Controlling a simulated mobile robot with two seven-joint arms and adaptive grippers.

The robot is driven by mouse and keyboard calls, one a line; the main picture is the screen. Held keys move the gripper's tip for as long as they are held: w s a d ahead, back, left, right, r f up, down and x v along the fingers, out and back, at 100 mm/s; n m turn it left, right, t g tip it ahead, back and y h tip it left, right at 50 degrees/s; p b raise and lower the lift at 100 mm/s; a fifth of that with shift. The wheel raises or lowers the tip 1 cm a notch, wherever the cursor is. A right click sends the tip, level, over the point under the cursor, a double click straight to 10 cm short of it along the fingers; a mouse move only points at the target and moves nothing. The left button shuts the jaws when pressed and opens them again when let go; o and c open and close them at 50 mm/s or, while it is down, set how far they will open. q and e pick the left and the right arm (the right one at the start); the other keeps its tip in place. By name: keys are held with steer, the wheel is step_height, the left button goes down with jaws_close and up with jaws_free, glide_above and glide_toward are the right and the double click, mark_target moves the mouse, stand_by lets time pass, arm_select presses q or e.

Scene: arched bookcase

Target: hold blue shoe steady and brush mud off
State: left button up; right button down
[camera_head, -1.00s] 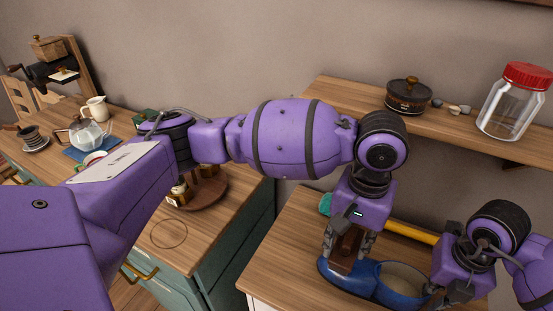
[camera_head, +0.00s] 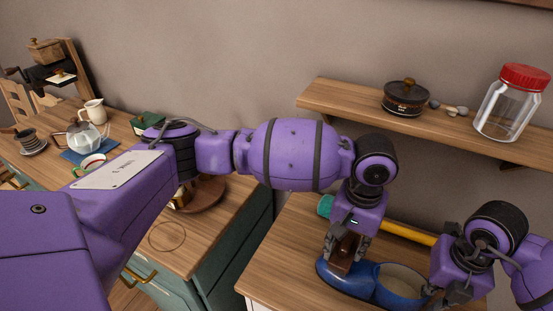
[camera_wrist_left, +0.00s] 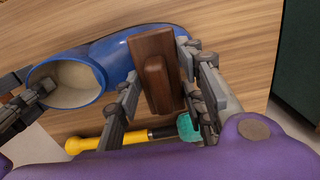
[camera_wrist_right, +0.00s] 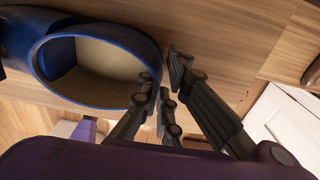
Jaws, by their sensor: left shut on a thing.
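The blue shoe (camera_head: 400,287) lies on the wooden counter, its beige-lined opening toward the right. It also shows in the left wrist view (camera_wrist_left: 112,58) and right wrist view (camera_wrist_right: 115,28). My left gripper (camera_head: 345,238) is shut on a brown wooden brush (camera_wrist_left: 153,50), held over the closed front part of the shoe. The brush's underside is hidden, so contact is unclear. My right gripper (camera_wrist_right: 165,78) is at the rim of the opening, with fingers appearing to lie either side of it. How firmly it holds is unclear. I cannot make out mud.
A yellow-handled tool with a teal head (camera_head: 410,234) lies behind the shoe. A wall shelf (camera_head: 350,103) above carries a dark lidded pot (camera_head: 405,98) and a red-lidded jar (camera_head: 510,105). The left counter holds a glass teapot (camera_head: 84,136) and a white jug (camera_head: 93,112).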

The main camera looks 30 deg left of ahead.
mark_target(341, 261)
arm_select(q)
steer(key=shift+w, duration=0.45)
steer(key=shift+s+f, duration=0.1)
steer(key=shift+s, duration=0.35)
steer(key=shift+s+r, duration=0.2)
steer(key=shift+s, duration=0.6)
steer(key=shift+s+r, duration=0.15)
steer(key=shift+s, duration=0.6)
steer(key=shift+s+r, duration=0.2)
steer(key=shift+r, duration=3.35)
steer(key=shift+f, duration=0.1)
